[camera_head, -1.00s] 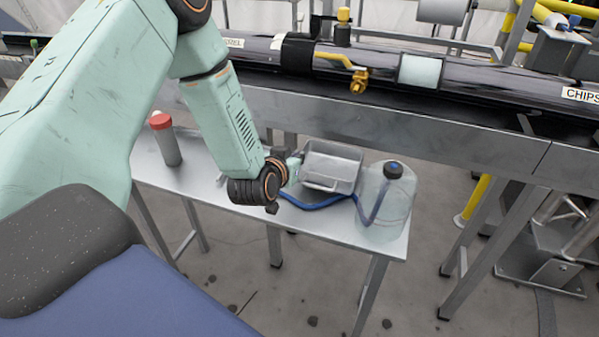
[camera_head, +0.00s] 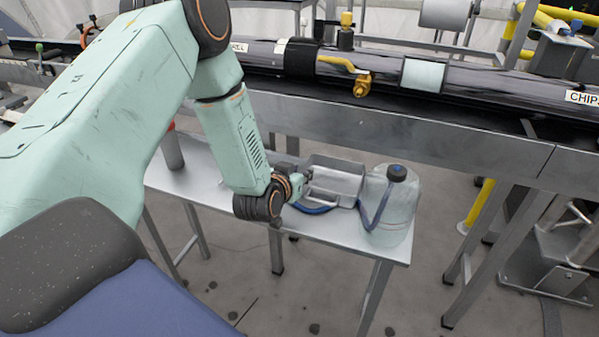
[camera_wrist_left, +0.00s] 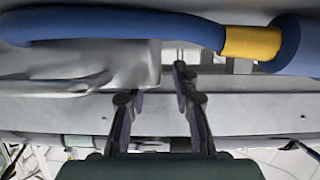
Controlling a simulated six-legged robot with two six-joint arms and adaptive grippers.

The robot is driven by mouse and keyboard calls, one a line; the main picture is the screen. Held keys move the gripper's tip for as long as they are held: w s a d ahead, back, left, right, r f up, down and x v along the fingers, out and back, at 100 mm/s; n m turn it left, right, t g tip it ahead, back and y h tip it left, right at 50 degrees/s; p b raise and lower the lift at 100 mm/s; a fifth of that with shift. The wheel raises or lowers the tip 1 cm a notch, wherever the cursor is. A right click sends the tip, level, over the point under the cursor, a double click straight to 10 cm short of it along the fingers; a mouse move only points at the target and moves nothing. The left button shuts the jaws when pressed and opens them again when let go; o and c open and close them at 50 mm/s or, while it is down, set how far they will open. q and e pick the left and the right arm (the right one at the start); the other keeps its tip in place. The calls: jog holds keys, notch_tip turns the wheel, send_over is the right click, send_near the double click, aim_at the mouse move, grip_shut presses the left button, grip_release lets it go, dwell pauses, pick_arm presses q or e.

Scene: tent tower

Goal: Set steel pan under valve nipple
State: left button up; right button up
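The steel pan (camera_head: 338,182), a grey rectangular tray, sits on the metal bench below the pipe. My left gripper (camera_head: 303,180) is at the pan's left end, largely hidden by the wrist. In the left wrist view its fingers (camera_wrist_left: 160,85) are spread apart, with the pan's grey metal (camera_wrist_left: 125,65) close to the left finger. Contact with the pan cannot be told. The brass valve (camera_head: 361,84) with a yellow lever hangs at the front of the dark pipe, above and slightly right of the pan. My right gripper is not in view.
A clear jug (camera_head: 390,215) with a dark cap stands right of the pan. A blue hose (camera_head: 318,209) runs along the pan's front. A red-capped grey cylinder (camera_head: 173,153) is at the bench's left, partly behind my arm.

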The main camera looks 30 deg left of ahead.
pick_arm(q)
jog(key=shift+s+d+r, duration=0.1)
jog(key=shift+s+r, duration=0.2)
jog(key=shift+s, duration=0.15)
jog(key=p+v, duration=0.3)
jog(key=v, duration=0.7)
jog(key=shift+s+d+r, duration=0.1)
jog(key=shift+s+r, duration=0.05)
jog(key=shift+s, duration=0.2)
jog(key=s+d+f+g, duration=0.1)
jog(key=s+d+f+h, duration=0.1)
jog(key=f, duration=0.1)
jog(key=s+d+f+m+g, duration=0.1)
jog(key=s+d+f, duration=0.1)
jog(key=shift+f+g+h, duration=0.2)
jog(key=shift+g+h, duration=0.1)
jog(key=s+d+f+g, duration=0.2)
jog(key=s+f+g, duration=0.1)
jog(key=s, duration=0.5)
jog(key=s+d+f+g, duration=0.2)
jog(key=s+f+g, duration=0.2)
jog(key=s, duration=0.3)
jog(key=s+d+f+m+g+h, duration=0.1)
jog(key=s+d+f+g, duration=0.2)
jog(key=s, duration=0.5)
jog(key=shift+s+f+g, duration=0.3)
jog(key=shift+f, duration=0.4)
jog(key=shift+w+d, duration=0.1)
jog(key=shift+d, duration=0.05)
